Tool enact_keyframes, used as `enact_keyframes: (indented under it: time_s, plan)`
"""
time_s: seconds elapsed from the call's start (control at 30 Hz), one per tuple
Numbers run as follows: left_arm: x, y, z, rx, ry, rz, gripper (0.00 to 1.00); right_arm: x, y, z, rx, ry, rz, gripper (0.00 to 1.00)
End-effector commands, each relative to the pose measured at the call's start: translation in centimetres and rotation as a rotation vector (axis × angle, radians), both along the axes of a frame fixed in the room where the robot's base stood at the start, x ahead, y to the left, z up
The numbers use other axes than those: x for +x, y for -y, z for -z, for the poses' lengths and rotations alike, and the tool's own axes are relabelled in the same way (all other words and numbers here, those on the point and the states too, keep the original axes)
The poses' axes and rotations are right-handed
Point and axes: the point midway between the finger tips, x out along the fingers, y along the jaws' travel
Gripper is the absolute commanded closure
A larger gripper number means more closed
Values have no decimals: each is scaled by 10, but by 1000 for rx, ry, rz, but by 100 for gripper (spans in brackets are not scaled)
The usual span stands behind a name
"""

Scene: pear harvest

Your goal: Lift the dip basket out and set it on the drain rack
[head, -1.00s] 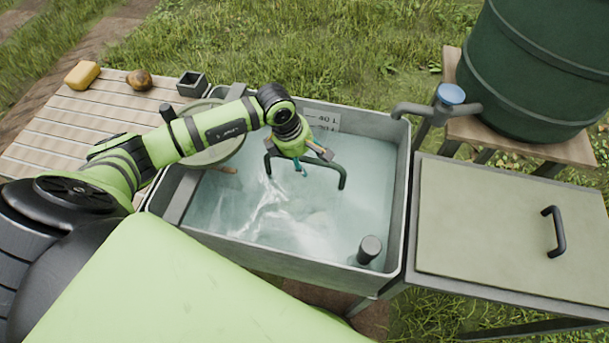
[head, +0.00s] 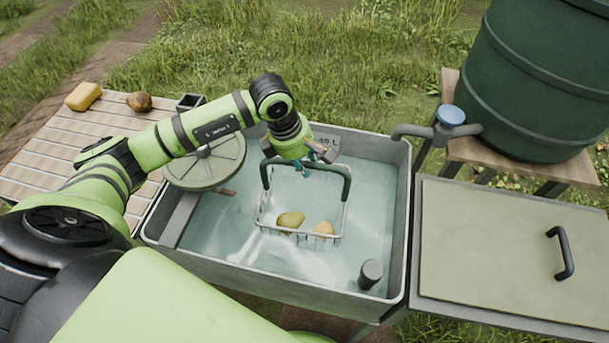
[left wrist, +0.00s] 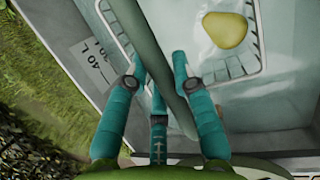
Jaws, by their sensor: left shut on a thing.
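The dip basket (head: 262,222) is a light wire basket with a dark arched handle (head: 347,185). It is over the water in the grey tank (head: 270,268), with two pears (head: 290,220) (head: 323,228) inside. Whether its bottom is still in the water is hard to tell. My left gripper (head: 304,170) is shut on the handle's top bar. In the left wrist view the teal fingers (left wrist: 160,85) lie on both sides of the handle bar (left wrist: 165,70), with a pear (left wrist: 225,30) and basket wire beyond. My right gripper is not in view. I cannot identify the drain rack for certain.
A slatted wooden table (head: 60,140) at left holds a yellow block (head: 83,96), a brown round thing (head: 139,101) and a small dark box (head: 190,102). A round lid-like disc (head: 205,162) is at the tank's left. A flat lidded panel (head: 485,240) and green barrel (head: 530,80) stand right.

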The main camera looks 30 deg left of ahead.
Motion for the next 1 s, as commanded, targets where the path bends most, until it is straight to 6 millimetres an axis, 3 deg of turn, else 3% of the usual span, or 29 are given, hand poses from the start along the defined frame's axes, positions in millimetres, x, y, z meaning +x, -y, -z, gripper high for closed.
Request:
enact_keyframes:
  time_s: [0.13, 0.33, 1.0]
  plan:
    - [2, 0, -24, -2, 8, 0, 100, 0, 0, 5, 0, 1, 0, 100]
    - [1, 0, -52, -2, 6, 0, 100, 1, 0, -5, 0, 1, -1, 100]
    - [1, 0, -112, -1, 6, 0, 100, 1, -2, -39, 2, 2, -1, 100]
